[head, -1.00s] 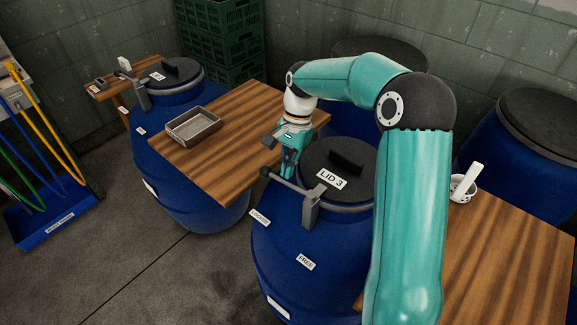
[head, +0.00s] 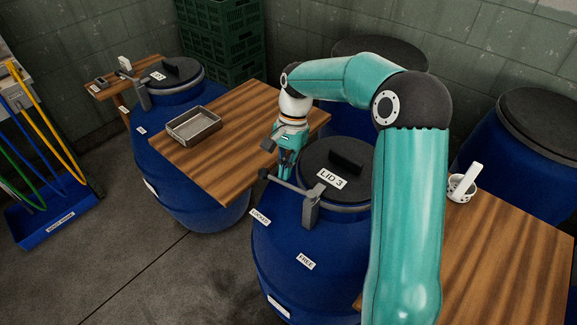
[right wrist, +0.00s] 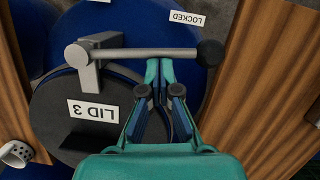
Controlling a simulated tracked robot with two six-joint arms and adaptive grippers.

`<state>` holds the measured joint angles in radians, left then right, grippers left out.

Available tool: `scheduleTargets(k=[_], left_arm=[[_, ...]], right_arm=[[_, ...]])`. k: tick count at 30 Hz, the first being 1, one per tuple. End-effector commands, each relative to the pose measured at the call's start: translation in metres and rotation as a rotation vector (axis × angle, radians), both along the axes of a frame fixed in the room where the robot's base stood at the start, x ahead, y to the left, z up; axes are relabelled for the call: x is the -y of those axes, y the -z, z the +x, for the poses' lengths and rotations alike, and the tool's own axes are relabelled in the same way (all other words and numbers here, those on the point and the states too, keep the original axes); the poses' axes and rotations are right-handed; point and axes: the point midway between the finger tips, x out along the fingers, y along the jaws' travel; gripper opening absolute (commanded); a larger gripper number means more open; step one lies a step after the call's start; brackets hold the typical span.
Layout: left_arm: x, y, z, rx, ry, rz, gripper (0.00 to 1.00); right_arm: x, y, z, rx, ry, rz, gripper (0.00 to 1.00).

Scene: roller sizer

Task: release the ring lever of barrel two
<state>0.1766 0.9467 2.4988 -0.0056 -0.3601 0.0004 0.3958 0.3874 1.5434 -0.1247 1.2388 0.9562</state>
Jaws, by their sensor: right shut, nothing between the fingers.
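The near blue barrel (head: 283,235) carries a dark lid (head: 322,158) labelled LID 3; no barrel number is readable. Its grey ring lever (head: 292,186) reaches left from an upright bracket (head: 311,208) to a dark knob. The lever end lies towards the LOCKED label (head: 260,217); the FREE label (head: 306,261) is further right. My right gripper (head: 285,168) points down beside the lever, near its knob end. In the right wrist view the lever (right wrist: 130,53) crosses by the shut, empty fingertips (right wrist: 165,68); contact is unclear. My left gripper is not in view.
A wooden table (head: 225,165) with a metal tray (head: 194,124) stands left of the barrel. Another lidded blue barrel (head: 190,205) stands beyond it. A table (head: 500,260) with a white cup (head: 461,189) is at right. More barrels stand behind.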

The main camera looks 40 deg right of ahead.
Motion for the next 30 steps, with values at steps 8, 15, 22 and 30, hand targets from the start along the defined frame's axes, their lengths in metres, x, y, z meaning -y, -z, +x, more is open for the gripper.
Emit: scheduleTargets(k=[8,15,22,30], left_arm=[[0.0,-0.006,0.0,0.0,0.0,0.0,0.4],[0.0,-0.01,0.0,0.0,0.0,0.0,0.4],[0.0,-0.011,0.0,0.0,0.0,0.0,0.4],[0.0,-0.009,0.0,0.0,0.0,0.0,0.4]], right_arm=[[-0.014,-0.001,-0.001,-0.003,-0.144,0.003,0.0],[-0.032,0.0,-0.006,-0.003,-0.364,0.002,0.0],[-0.049,0.0,-0.015,-0.002,-0.584,0.001,0.0],[-0.065,0.001,-0.029,-0.002,-0.841,0.001,0.0]])
